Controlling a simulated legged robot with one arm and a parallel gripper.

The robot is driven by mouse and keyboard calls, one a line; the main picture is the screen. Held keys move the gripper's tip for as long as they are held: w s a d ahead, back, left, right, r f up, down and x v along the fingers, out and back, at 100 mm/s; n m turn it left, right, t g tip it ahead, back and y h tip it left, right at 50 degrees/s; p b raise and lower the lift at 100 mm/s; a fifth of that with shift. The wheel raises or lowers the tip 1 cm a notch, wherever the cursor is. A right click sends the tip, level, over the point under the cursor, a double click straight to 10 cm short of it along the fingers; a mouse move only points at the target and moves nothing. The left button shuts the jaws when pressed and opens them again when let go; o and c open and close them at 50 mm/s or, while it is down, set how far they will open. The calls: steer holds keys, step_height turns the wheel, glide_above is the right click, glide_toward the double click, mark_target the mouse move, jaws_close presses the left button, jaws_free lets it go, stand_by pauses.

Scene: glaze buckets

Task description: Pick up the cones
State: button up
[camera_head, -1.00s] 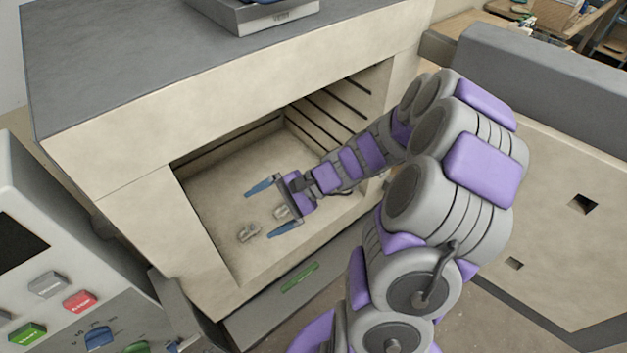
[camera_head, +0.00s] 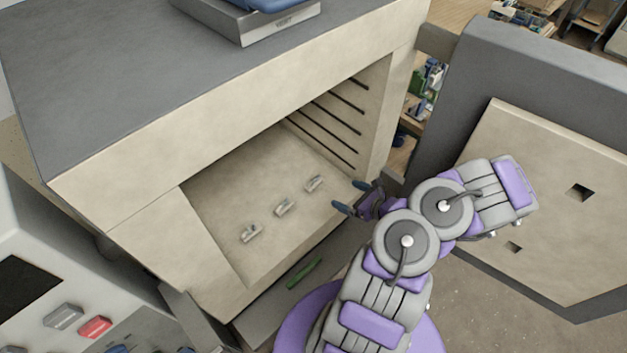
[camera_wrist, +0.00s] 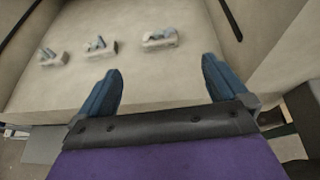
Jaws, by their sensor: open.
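Three small pale pieces, which may be the cones, stand in a row on the kiln floor (camera_head: 220,190): a left piece (camera_head: 250,233), a middle piece (camera_head: 285,207) and a right piece (camera_head: 314,183). In the wrist view they also show as left (camera_wrist: 53,57), middle (camera_wrist: 100,47) and right (camera_wrist: 160,39) pieces, each a light block with grey-blue bits on top. My gripper (camera_head: 352,197) is at the right side of the kiln opening, apart from all three. Its blue fingers (camera_wrist: 160,88) are spread and empty, pointing toward the pieces.
The kiln's door (camera_head: 540,200) stands open at the right. Dark rods (camera_head: 335,120) line the inner wall. A green strip (camera_head: 303,273) lies on the ledge below the opening. A control panel (camera_head: 60,300) is at the lower left, and a grey box (camera_head: 265,25) sits on top.

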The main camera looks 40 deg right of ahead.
mark_target(316, 181)
steer(key=w+a, duration=0.1)
steer(key=w+f, duration=0.1)
steer(key=shift+w+a+b, duration=0.35)
steer(key=shift+b, duration=0.05)
steer(key=w+f, duration=0.1)
steer(key=w, duration=0.1)
steer(key=w+f+b, duration=0.1)
steer(key=w, duration=0.1)
steer(key=w+d+f+b, duration=0.1)
steer(key=w, duration=0.1)
steer(key=shift+w+d+f, duration=0.1)
steer(key=shift+w+f, duration=0.15)
steer(key=shift+w, duration=0.15)
steer(key=shift+w+f, duration=0.1)
steer(key=shift+w, duration=0.25)
steer(key=shift+w+a, duration=0.35)
steer(key=shift+a, duration=0.35)
steer(key=b+x, duration=0.2)
steer(key=x, duration=0.2)
steer(key=shift+w+d+f, duration=0.15)
steer(key=shift+w+d, duration=0.2)
steer(key=shift+w, duration=0.1)
steer(key=shift+a, duration=0.45)
steer(key=shift+c, duration=1.2)
steer(key=shift+d, duration=0.25)
steer(key=c, duration=0.6)
